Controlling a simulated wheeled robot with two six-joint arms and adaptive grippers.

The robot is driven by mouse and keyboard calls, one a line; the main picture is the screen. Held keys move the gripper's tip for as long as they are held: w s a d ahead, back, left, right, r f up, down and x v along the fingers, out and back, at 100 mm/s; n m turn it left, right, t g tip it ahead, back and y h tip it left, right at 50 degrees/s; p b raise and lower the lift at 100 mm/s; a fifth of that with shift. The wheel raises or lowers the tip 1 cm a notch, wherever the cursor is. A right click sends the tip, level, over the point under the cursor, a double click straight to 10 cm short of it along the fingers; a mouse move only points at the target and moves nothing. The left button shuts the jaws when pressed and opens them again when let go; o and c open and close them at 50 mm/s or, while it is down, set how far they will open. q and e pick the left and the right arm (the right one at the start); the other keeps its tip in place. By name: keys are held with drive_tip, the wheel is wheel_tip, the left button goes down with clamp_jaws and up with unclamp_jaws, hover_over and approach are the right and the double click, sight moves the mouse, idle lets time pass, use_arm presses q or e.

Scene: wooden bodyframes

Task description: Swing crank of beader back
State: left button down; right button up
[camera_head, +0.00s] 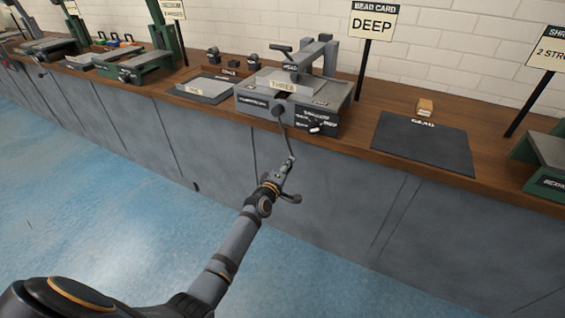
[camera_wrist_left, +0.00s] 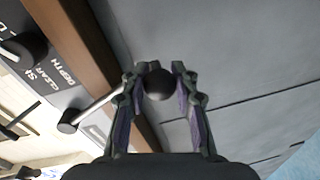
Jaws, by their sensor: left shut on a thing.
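The beader (camera_head: 295,100) is a grey machine standing on the wooden bench, with labels on its front. Its crank (camera_head: 284,130) comes off a dark hub on the front face and hangs downward past the bench edge. My left gripper (camera_head: 288,167) is at the low end of the crank, in front of the cabinet. In the left wrist view, the fingers of the left gripper (camera_wrist_left: 158,72) are on both sides of the round dark crank knob (camera_wrist_left: 158,87). The crank rod (camera_wrist_left: 98,105) runs from the knob to its hub. My right gripper is not in view.
The bench front edge (camera_head: 365,155) and grey cabinet (camera_head: 330,190) are close behind my left gripper. A dark mat (camera_head: 420,145) with a small wooden block (camera_head: 425,107) lies right of the beader. A grey plate (camera_head: 207,88) lies left. The blue floor is clear.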

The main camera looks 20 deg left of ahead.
use_arm(q)
drive_tip(key=d+r+n+h+p, duration=0.1)
drive_tip(key=d+r+n+p, duration=0.4)
drive_tip(key=d, duration=0.3)
drive_tip(key=shift+s+p, duration=0.4)
drive_tip(key=shift+p, duration=0.4)
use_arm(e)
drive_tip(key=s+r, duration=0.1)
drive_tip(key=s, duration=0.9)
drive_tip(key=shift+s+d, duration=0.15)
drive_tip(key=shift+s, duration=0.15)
use_arm(q)
drive_tip(key=c, duration=1.3)
unclamp_jaws()
drive_tip(key=shift+r, duration=0.1)
drive_tip(key=shift+c, duration=0.2)
drive_tip(key=o, duration=0.3)
drive_tip(key=shift+r, duration=0.2)
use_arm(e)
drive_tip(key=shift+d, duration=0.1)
use_arm(q)
drive_tip(key=s, duration=0.4)
drive_tip(key=s+r, duration=0.1)
drive_tip(key=s, duration=0.3)
drive_tip(key=s+a, duration=0.1)
drive_tip(key=s, duration=0.3)
drive_tip(key=shift+r, duration=0.15)
